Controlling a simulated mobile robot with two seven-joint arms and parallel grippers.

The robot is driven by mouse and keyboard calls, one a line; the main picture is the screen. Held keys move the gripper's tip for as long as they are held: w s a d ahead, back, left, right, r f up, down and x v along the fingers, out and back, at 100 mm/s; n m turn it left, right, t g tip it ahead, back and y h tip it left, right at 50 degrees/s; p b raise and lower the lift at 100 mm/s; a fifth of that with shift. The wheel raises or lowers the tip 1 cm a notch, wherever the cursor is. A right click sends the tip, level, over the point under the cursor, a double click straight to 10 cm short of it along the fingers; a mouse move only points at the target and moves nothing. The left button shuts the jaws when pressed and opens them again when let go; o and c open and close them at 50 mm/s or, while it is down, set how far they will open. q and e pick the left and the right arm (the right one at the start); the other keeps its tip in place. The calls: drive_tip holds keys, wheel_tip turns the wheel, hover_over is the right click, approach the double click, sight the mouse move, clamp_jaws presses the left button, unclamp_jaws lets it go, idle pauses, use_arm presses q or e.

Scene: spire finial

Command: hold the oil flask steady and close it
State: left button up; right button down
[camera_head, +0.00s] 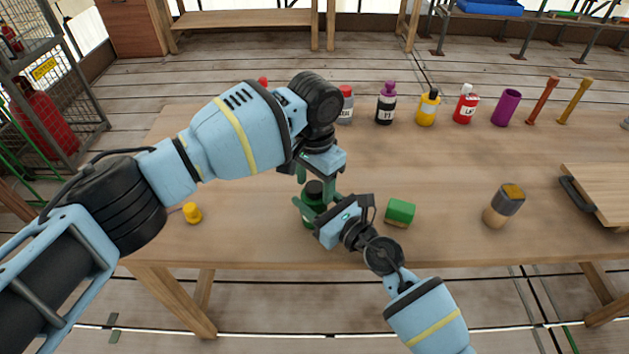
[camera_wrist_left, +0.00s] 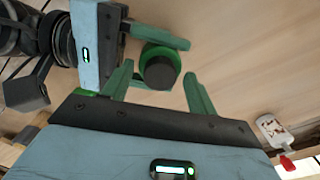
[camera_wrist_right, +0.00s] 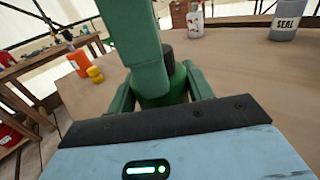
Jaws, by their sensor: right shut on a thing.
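The oil flask is a green bottle (camera_head: 307,214) with a black cap (camera_head: 314,188), upright near the table's front edge. My right gripper (camera_head: 318,212) is shut on the flask's body from the right; the right wrist view shows the green body (camera_wrist_right: 176,88) between its fingers. My left gripper (camera_head: 316,177) points down from above. In the left wrist view the black cap (camera_wrist_left: 160,73) lies between its fingers, with a gap on each side, so it is open around or just above the cap. The left fingers partly hide the flask in the right wrist view.
A green block (camera_head: 400,212) lies just right of my right gripper. A small yellow piece (camera_head: 192,213) sits to the left. A brush-like block (camera_head: 503,205) and a wooden board (camera_head: 602,190) are at the right. Several bottles, including a yellow one (camera_head: 427,108), line the back.

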sight(324, 206)
use_arm(q)
wheel_tip(324, 206, up, 12)
idle(0.8)
use_arm(e)
drive_tip(key=c, duration=0.5)
unclamp_jaws()
use_arm(q)
drive_tip(key=shift+r, duration=0.6)
use_arm(e)
drive_tip(key=shift+v, duration=3.95)
